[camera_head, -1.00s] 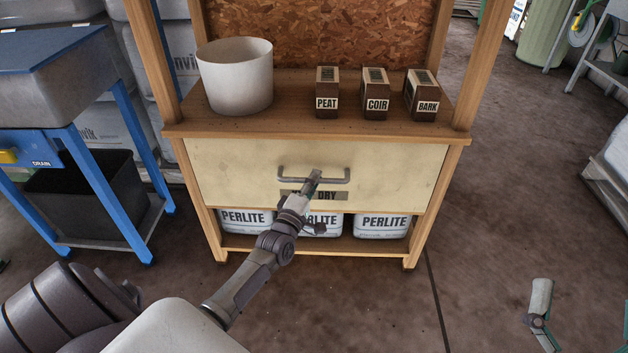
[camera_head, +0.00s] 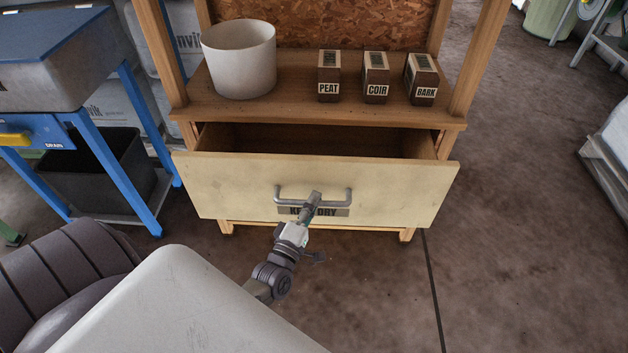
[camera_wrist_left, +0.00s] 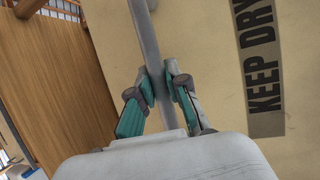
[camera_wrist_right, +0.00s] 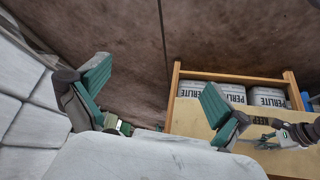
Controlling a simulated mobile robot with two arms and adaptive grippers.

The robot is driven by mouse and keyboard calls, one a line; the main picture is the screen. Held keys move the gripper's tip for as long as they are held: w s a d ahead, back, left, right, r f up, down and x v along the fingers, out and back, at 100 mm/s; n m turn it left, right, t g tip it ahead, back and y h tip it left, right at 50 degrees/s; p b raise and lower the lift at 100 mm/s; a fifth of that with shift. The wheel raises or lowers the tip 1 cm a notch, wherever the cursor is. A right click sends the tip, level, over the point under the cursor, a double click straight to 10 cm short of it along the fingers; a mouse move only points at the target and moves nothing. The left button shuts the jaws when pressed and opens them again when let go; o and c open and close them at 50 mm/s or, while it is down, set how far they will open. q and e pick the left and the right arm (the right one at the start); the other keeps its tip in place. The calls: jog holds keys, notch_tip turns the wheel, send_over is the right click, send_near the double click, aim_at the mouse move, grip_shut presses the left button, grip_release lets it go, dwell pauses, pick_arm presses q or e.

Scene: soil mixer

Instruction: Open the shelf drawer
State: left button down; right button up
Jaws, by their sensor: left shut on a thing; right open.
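The shelf drawer (camera_head: 230,190) has a cream front and stands pulled out from the wooden shelf unit, with a dark gap showing its inside behind the front. Its grey bar handle (camera_head: 340,202) sits above a "KEEP DRY" label. My left gripper (camera_head: 314,198) is at the middle of the handle. In the left wrist view its two teal-padded fingers (camera_wrist_left: 160,92) are closed around the handle bar (camera_wrist_left: 147,45), one on each side. My right gripper (camera_wrist_right: 150,85) is open and empty, its fingers wide apart; the drawer front (camera_wrist_right: 190,118) lies beyond it.
A white pot (camera_head: 240,65) and the PEAT (camera_head: 328,75), COIR (camera_head: 376,78) and BARK (camera_head: 422,80) boxes stand on the shelf top above. A blue-framed table (camera_head: 105,150) is at the left. PERLITE bags (camera_wrist_right: 225,92) sit below the drawer.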

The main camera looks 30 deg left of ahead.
pick_arm(q)
jog(key=s+d+p, duration=0.2)
jog(key=s+d, duration=0.3)
jog(key=s, duration=0.4)
jog(key=shift+d, duration=0.25)
pick_arm(e)
jog(key=shift+s+d+r+g+h, duration=0.2)
jog(key=shift+s+g, duration=0.25)
jog(key=shift+s, duration=0.35)
jog(key=shift+s+d+r+g, duration=0.1)
jog(key=shift+s+d+g, duration=0.25)
jog(key=shift+s, duration=0.4)
jog(key=shift+s+d+r+g+h, duration=0.15)
jog(key=shift+s+g, duration=0.35)
jog(key=shift+s, duration=0.3)
pick_arm(q)
jog(key=c, duration=1.1)
grip_release()
jog(key=shift+c, duration=0.2)
jog(key=v, duration=1.2)
